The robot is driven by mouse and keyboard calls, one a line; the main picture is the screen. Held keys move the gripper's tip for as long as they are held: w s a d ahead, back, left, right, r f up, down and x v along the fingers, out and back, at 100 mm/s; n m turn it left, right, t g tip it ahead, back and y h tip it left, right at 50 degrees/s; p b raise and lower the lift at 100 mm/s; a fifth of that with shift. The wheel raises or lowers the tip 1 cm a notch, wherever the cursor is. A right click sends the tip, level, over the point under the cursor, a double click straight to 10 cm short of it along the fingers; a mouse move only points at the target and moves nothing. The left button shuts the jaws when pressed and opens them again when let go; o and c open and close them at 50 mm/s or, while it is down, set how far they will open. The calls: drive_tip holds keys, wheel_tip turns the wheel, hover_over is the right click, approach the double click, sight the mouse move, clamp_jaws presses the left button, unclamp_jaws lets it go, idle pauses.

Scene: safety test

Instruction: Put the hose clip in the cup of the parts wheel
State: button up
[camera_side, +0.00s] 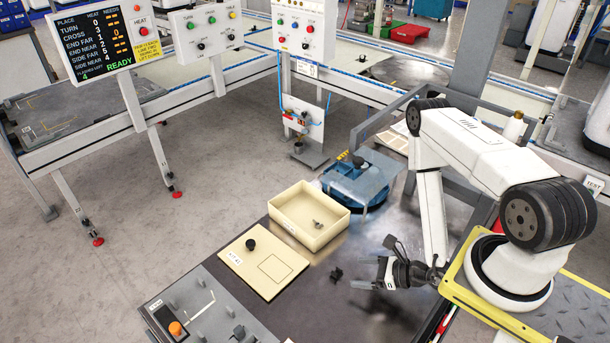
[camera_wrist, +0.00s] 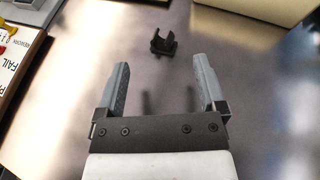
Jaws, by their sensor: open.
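A small black clip with two upright prongs, which looks like the hose clip (camera_side: 336,274), stands on the dark table. It also shows in the wrist view (camera_wrist: 164,47), just beyond my fingertips. My gripper (camera_side: 369,273) is open and empty, to the right of the clip and apart from it. In the wrist view its two grey fingers (camera_wrist: 161,63) are spread, with bare table between them. A round blue device with a grey top, which may be the parts wheel (camera_side: 340,190), stands at the table's far end. I cannot make out its cup.
A cream bin (camera_side: 284,229) with a small grey part inside stands before the blue device. A cream board (camera_side: 247,275) with a black knob lies left of the clip. A grey panel (camera_side: 200,310) with an orange button is at the near left. Table around the clip is clear.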

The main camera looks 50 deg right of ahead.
sight(340, 271)
drive_tip(key=shift+x, duration=1.05)
drive_tip(key=shift+w+a+f, duration=0.1)
drive_tip(key=shift+x, duration=2.45)
clamp_jaws()
